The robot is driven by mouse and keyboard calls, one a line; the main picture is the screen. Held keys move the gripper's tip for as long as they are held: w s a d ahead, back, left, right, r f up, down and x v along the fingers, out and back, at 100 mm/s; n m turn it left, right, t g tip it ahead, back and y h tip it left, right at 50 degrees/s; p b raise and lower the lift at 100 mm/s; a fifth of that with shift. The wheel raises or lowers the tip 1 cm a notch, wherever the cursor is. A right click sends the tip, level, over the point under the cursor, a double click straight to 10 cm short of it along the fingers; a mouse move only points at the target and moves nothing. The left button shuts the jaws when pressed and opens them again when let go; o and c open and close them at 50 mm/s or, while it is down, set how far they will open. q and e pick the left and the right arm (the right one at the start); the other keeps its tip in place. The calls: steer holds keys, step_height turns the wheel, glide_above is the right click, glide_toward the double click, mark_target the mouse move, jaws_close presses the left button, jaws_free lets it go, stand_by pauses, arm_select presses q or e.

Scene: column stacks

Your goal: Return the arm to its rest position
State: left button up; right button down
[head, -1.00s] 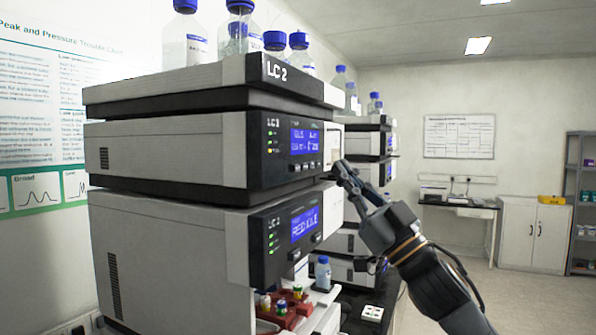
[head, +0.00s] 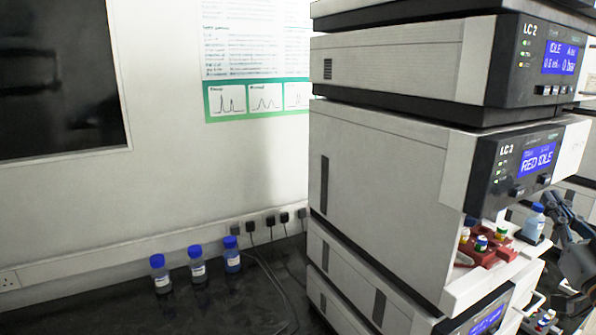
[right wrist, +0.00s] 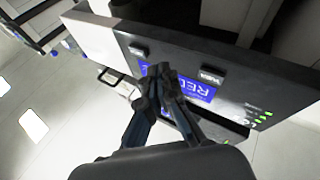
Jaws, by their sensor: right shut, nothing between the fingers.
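My right gripper (head: 562,212) is at the right edge of the head view, beside the front of the LC 2 stack. In the right wrist view its fingers (right wrist: 160,75) are together and empty. They point toward the module with the blue display (right wrist: 198,90); I cannot tell the exact gap. In the head view that module's display (head: 537,160) reads RED IDLE, and the display above it (head: 561,58) reads IDLE. My left gripper is not in view.
A red vial rack (head: 486,255) with capped vials and a blue-capped bottle (head: 535,222) stand on the ledge beside my right gripper. Several blue-capped bottles (head: 198,265) stand on the black bench (head: 90,310) at the back left. The bench front there is clear.

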steer(key=s+a+f+g, duration=0.2)
steer(key=a+f+g, duration=0.1)
steer(key=f, duration=0.8)
steer(key=s+a+f+m+g, duration=0.15)
steer(key=f+g, duration=0.25)
steer(key=f, duration=0.6)
steer(key=s+a+f+n+g, duration=0.1)
steer(key=s+a+f+g, duration=0.2)
steer(key=f, duration=0.8)
steer(key=s+a+f+n+g+y, duration=0.1)
steer(key=s+a+f+g, duration=0.3)
steer(key=s+a+f, duration=0.4)
steer(key=s+a+f+n+g+y, duration=0.1)
steer(key=s+a+f+g, duration=0.45)
steer(key=s, duration=0.55)
step_height(320, 180, down, 27)
steer(key=s+a, duration=0.1)
steer(key=s+d+f+g+b, duration=0.1)
steer(key=s+d+f, duration=0.2)
steer(key=s+f, duration=1.4)
steer(key=shift+f+b, duration=0.35)
